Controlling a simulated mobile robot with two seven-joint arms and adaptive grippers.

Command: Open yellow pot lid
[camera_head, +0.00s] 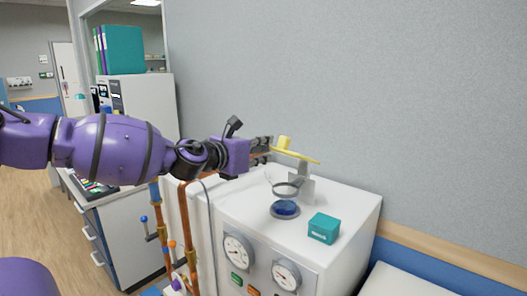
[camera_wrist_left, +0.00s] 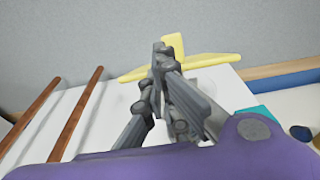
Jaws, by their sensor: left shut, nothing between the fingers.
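The yellow lid (camera_head: 305,157) shows above the white cabinet top, tilted slightly, with a yellow block-like knob (camera_head: 284,143) on it. A clear, glass-like vessel (camera_head: 283,182) is below it; I cannot tell whether the lid touches it. My left gripper (camera_head: 264,148) is shut and empty, just left of the lid and at about its height. In the left wrist view, the lid (camera_wrist_left: 205,61) lies beyond the fingers (camera_wrist_left: 163,62), partly hidden by them, and its knob (camera_wrist_left: 173,43) stands up behind the fingertips. Whether the fingers touch the lid is unclear. My right gripper is out of view.
A blue round dish (camera_head: 286,209) and a teal box (camera_head: 324,228) are on the white cabinet top (camera_head: 350,205). Copper pipes (camera_head: 187,225) rise at its left side. A grey wall (camera_head: 400,110) stands behind.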

